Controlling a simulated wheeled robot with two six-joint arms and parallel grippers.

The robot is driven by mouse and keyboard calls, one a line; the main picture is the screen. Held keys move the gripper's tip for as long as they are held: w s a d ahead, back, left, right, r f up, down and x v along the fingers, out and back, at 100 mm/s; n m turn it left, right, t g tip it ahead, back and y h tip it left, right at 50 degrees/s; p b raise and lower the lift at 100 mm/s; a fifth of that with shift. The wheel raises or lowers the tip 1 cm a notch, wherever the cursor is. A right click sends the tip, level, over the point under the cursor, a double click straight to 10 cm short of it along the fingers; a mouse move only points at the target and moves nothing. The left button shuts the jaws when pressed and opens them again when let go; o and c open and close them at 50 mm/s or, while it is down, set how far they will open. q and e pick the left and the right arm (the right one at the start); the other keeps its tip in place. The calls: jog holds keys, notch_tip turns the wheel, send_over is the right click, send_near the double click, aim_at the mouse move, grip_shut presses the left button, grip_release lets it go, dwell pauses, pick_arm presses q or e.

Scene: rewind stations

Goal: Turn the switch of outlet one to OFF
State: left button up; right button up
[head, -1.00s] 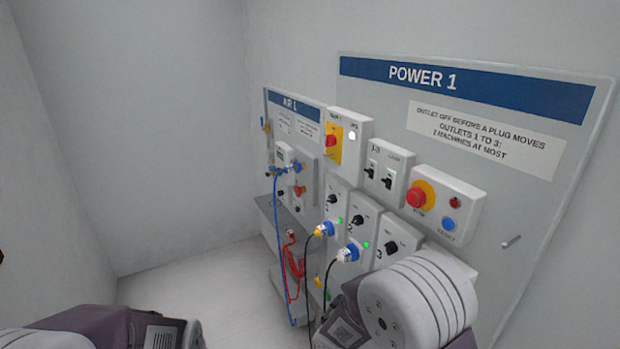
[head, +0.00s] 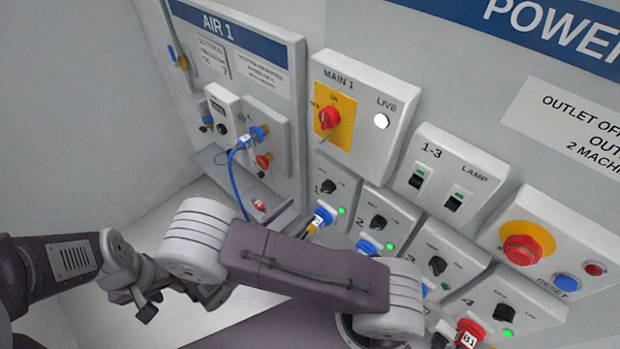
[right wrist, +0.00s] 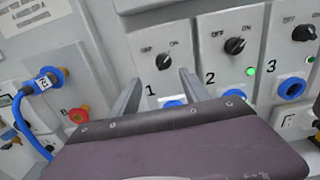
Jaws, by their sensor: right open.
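Outlet one's switch is a black knob (head: 328,187) on a white box, under the main switch. Its pointer appears turned toward ON, and the green lamp (head: 341,211) beside it is lit. A blue plug (head: 322,217) sits in the socket below. In the right wrist view my right gripper (right wrist: 160,85) is open and empty. Its fingers point up toward the outlet one knob (right wrist: 163,61), which shows between and beyond the fingertips; contact cannot be told. In the head view my right gripper is hidden behind my arm. My left gripper (head: 147,312) is low at the left, its jaws unclear.
Outlet two's knob (head: 378,222) and outlet three's knob (head: 437,265) stand to the right. The red main switch (head: 329,118) is above, and a red stop button (head: 522,249) is right. A blue air hose (head: 238,185) hangs at the left.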

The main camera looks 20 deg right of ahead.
aim_at(323, 191)
jog(key=p+x, duration=0.3)
jog(key=x, duration=0.5)
jog(key=shift+d, duration=0.4)
jog(key=shift+s+d, duration=0.1)
jog(key=shift+d, duration=0.05)
jog(key=shift+s+r, duration=0.1)
jog(key=shift+s, duration=0.15)
pick_arm(q)
jog(key=r, duration=0.3)
jog(key=shift+s+r, duration=0.2)
jog(key=shift+s, duration=0.1)
pick_arm(e)
jog(key=shift+w, duration=0.1)
grip_shut()
